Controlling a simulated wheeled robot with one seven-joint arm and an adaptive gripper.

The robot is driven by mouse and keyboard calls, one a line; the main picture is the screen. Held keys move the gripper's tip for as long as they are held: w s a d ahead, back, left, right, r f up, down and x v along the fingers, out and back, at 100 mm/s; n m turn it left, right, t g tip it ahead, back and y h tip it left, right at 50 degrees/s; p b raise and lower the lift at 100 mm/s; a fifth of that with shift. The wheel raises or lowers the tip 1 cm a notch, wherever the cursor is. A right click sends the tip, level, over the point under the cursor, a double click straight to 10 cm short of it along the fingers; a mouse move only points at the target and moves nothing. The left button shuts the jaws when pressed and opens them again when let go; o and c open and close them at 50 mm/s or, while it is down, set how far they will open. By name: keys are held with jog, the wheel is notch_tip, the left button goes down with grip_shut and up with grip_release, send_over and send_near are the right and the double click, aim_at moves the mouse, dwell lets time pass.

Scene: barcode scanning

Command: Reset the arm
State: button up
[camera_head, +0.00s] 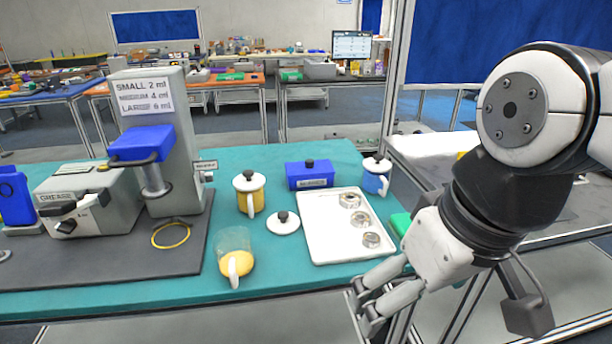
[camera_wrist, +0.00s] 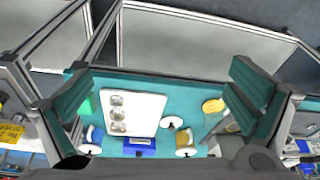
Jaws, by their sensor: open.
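My arm comes in from the right in the head view. My gripper (camera_head: 368,302) hangs at the front right of the teal table (camera_head: 300,160), off its front edge, with nothing between its fingers. In the wrist view my gripper (camera_wrist: 165,98) shows its two fingers wide apart at left and right, and the table lies between and beyond them. No object touches the fingers.
A white tray (camera_head: 318,228) holds several metal rings. Near it are a blue box (camera_head: 308,175), yellow mug (camera_head: 250,197), blue mug (camera_head: 375,180), loose lid (camera_head: 284,222) and lidless cup (camera_head: 235,262). A grey dispensing machine (camera_head: 172,110) stands left. A metal post (camera_head: 398,80) rises behind.

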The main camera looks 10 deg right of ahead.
jog(key=shift+s+d+f+m+h, duration=0.15)
jog(key=shift+s+d+m, duration=0.25)
jog(key=shift+s, duration=0.1)
jog(key=shift+s+d+f+m+h, duration=0.15)
jog(key=shift+s+d+m, duration=0.25)
jog(key=shift+s, duration=0.1)
jog(key=shift+r, duration=0.1)
jog(key=shift+t, duration=0.7)
notch_tip(320, 180, up, 6)
jog(key=p, duration=0.4)
jog(key=shift+p, duration=0.4)
